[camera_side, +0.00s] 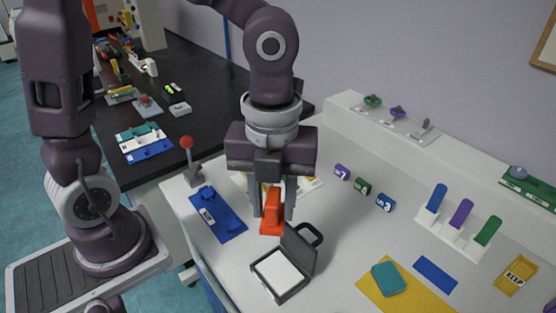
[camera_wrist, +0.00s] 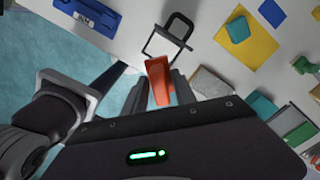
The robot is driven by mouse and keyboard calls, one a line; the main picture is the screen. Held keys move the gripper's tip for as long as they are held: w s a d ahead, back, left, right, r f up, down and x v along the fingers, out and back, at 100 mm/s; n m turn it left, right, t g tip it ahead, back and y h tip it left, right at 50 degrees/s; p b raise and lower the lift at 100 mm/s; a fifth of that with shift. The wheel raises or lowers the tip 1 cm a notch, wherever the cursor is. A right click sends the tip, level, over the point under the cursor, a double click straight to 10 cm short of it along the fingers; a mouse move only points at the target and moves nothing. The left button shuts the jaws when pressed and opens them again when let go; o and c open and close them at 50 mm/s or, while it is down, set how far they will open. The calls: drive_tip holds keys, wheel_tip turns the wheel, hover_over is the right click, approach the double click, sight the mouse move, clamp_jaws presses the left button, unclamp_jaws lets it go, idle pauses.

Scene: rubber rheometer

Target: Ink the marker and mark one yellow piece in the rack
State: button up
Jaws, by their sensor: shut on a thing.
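My gripper (camera_side: 273,208) is shut on an orange marker (camera_side: 271,222), which is upright with its wider base down. The marker also shows between the fingers in the wrist view (camera_wrist: 160,78). An open black ink pad box (camera_side: 283,275) with a pale pad and raised lid stands just in front of the marker, apart from it. I cannot tell whether the marker touches the table. A pale rack or sheet with yellow bits (camera_side: 305,184) lies behind my gripper, mostly hidden by it. Another white rack (camera_side: 450,236) at right holds blue, purple and green pieces.
A blue tray (camera_side: 218,215) and a red-knobbed lever (camera_side: 192,165) are at left. Small purple, green and blue blocks (camera_side: 363,186) lie behind. A yellow sheet (camera_side: 405,293) with a teal block (camera_side: 388,278) lies front right.

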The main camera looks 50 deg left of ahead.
wheel_tip(320, 180, down, 9)
drive_tip(key=shift+f, duration=3)
drive_tip(key=shift+f, duration=0.55)
wheel_tip(320, 180, up, 7)
idle(0.4)
idle(0.7)
